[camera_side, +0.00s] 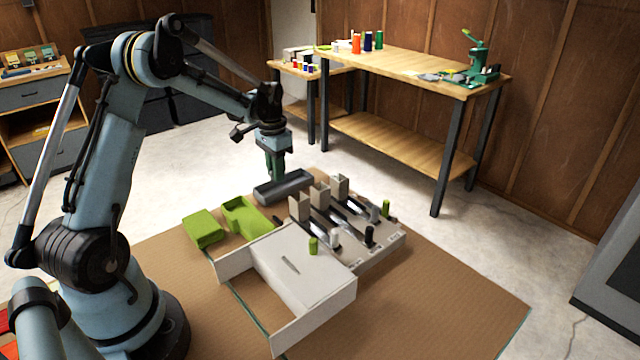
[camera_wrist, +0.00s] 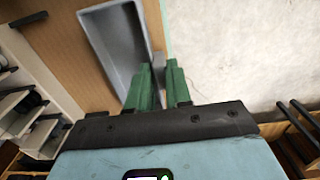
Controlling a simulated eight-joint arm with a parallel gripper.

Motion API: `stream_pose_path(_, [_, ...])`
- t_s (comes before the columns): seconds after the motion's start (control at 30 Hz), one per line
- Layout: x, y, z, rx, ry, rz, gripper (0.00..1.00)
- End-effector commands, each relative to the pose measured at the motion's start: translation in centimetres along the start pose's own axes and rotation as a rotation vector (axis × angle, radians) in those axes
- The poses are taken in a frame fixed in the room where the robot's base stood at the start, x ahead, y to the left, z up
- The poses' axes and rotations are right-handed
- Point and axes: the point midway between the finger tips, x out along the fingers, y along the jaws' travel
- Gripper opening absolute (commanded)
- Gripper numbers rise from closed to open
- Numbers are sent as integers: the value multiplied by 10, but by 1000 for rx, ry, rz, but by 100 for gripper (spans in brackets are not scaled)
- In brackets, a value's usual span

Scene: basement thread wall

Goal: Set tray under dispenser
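A grey open tray (camera_side: 297,189) lies at the far edge of the brown mat, behind the dispenser. It also shows in the wrist view (camera_wrist: 110,40), long and empty. My gripper (camera_side: 275,178) points down at the tray, with two green fingers. In the wrist view the fingertips (camera_wrist: 159,68) are close together with a narrow gap at the tray's right wall, one on the inner side. I cannot tell whether they press on it. The pale grey dispenser (camera_side: 385,254) stands right of the tray, with several upright holders, sloping dark channels and spools.
A white open-fronted frame (camera_side: 300,275) with a green spool on top stands in front of the dispenser. Two lime-green boxes (camera_side: 204,229) lie left of it. The mat (camera_side: 440,310) is clear at the front right. A wooden workbench (camera_side: 410,70) stands behind.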

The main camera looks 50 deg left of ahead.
Motion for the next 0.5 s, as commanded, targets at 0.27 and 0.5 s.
stream_pose_path(0.27, [-2, 0, 0, 0, 0, 0, 0])
stream_pose_path(0.5, [-14, 0, 0, 0, 0, 0, 0])
